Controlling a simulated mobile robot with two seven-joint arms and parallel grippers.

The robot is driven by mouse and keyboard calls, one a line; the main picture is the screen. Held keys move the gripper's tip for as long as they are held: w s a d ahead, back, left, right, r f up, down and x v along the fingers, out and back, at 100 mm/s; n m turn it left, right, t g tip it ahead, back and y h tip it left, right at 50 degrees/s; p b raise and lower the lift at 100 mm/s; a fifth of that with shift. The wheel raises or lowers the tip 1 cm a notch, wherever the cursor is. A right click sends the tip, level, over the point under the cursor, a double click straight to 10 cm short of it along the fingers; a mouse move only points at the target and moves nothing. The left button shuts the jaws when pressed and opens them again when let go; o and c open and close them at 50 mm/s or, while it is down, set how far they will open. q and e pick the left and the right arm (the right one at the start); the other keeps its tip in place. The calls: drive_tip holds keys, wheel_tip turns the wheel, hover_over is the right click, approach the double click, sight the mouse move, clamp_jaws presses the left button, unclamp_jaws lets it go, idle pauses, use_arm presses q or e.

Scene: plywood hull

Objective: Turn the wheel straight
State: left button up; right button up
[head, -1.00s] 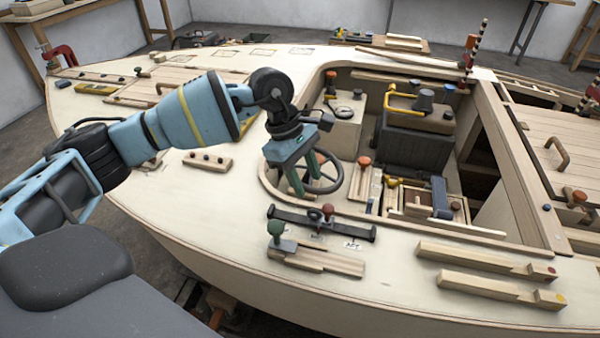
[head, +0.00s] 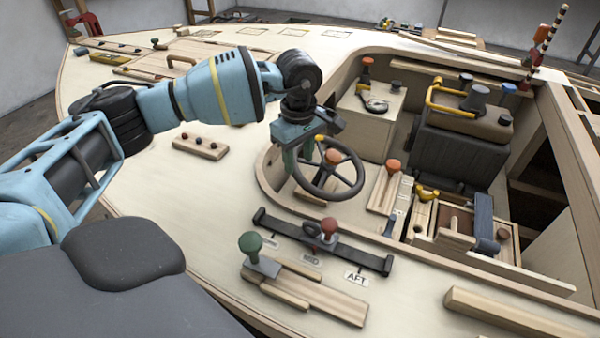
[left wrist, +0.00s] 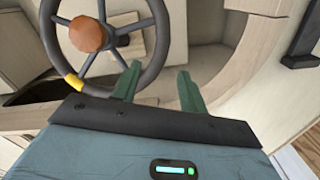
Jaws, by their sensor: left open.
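The dark steering wheel (head: 359,182) stands at the left side of the cockpit opening, with an orange hub (head: 333,156). In the left wrist view the wheel (left wrist: 159,42) fills the upper left, and a yellow mark (left wrist: 73,82) shows on its rim. My left gripper (head: 298,165) is at the wheel's left side, its green fingers pointing down. In the left wrist view the gripper (left wrist: 158,82) is open. One finger overlaps the rim, and wood shows between the fingers. I cannot tell whether that finger touches the rim. My right gripper is not in view.
A black slide rail (head: 285,229) with a red knob lies on the near deck, beside a green-knobbed lever (head: 250,243). An orange-knobbed lever (head: 393,166) stands right of the wheel. A dark seat (head: 460,150) is farther back. The cockpit coaming curves around the wheel's left side.

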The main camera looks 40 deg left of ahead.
sight(299, 174)
use_arm(q)
drive_tip(key=shift+f, duration=2.65)
drive_tip(key=shift+c, duration=0.4)
clamp_jaws()
